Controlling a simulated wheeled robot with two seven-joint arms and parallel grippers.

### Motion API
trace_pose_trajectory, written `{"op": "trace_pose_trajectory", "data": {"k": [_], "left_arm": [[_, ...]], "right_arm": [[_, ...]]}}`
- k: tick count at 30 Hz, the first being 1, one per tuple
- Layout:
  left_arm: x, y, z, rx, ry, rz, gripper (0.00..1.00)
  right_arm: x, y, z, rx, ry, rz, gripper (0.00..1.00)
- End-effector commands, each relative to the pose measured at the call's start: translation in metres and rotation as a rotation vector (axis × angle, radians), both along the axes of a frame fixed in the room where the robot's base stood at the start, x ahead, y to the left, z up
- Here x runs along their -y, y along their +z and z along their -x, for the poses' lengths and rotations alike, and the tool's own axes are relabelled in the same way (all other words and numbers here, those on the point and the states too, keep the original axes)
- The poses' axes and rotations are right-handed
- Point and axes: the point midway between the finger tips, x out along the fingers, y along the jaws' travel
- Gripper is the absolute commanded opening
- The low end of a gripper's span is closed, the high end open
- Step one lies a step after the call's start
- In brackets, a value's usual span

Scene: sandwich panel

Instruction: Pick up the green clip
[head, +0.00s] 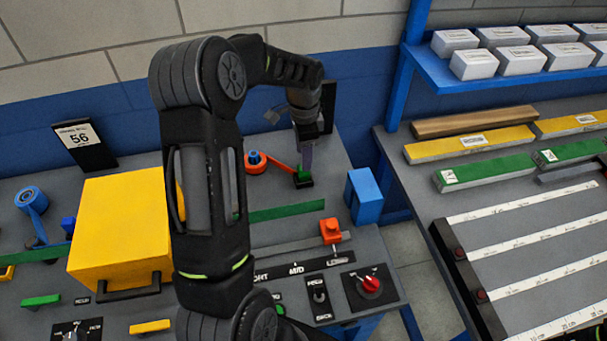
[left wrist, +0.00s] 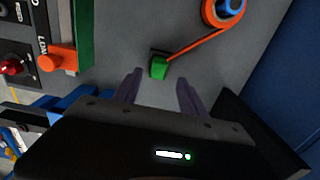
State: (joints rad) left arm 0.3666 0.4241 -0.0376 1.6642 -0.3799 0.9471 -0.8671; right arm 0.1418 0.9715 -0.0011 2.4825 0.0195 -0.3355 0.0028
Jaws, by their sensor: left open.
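The green clip (left wrist: 159,68) is a small block on the grey bench top, at the end of an orange strip. In the left wrist view it lies just beyond the fingertips, between their lines. It also shows in the head view (head: 303,180), below the gripper at the far side of the bench. My left gripper (left wrist: 159,78) is open and empty, with its two fingers apart and pointing at the clip. In the head view the gripper (head: 306,160) points down over the clip, and its far finger is hard to make out. My right gripper is not in view.
The orange strip (head: 281,165) runs to a blue-cored reel (head: 255,162) left of the clip. A blue block (head: 364,196) stands to the right. An orange slider (head: 330,231) and a red knob (head: 371,285) are nearer. A large yellow box (head: 120,230) stands left of my arm.

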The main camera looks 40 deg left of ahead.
Motion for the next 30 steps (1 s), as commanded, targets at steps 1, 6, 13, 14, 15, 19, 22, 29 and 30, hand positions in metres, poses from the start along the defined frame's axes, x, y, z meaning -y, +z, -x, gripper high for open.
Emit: {"op": "trace_pose_trajectory", "data": {"k": [1, 6, 13, 14, 15, 19, 22, 29, 30], "left_arm": [[0.000, -0.009, 0.001, -0.001, 0.000, 0.000, 0.49], [0.002, -0.037, 0.004, -0.003, 0.000, 0.002, 0.49], [0.001, -0.050, 0.003, -0.001, 0.000, 0.000, 0.49], [0.001, -0.050, 0.003, -0.001, 0.000, 0.000, 0.49], [0.001, -0.049, 0.003, -0.001, 0.000, 0.000, 0.49], [0.001, -0.049, 0.003, -0.001, 0.000, 0.000, 0.49], [0.001, -0.049, 0.003, -0.001, 0.000, 0.000, 0.49], [0.001, -0.049, 0.003, -0.001, 0.000, 0.000, 0.49], [0.001, -0.049, 0.003, -0.001, 0.000, 0.000, 0.47]], "right_arm": [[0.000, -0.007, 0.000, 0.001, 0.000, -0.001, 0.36], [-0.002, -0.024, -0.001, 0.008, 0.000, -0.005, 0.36], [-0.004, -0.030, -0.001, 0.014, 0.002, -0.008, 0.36], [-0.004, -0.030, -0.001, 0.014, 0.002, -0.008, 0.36], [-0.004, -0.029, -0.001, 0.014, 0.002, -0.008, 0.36], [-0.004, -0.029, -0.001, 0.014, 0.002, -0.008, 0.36], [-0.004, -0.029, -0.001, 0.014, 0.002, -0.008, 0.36], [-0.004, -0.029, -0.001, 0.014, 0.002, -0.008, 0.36], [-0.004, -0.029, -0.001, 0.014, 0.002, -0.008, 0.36]]}}
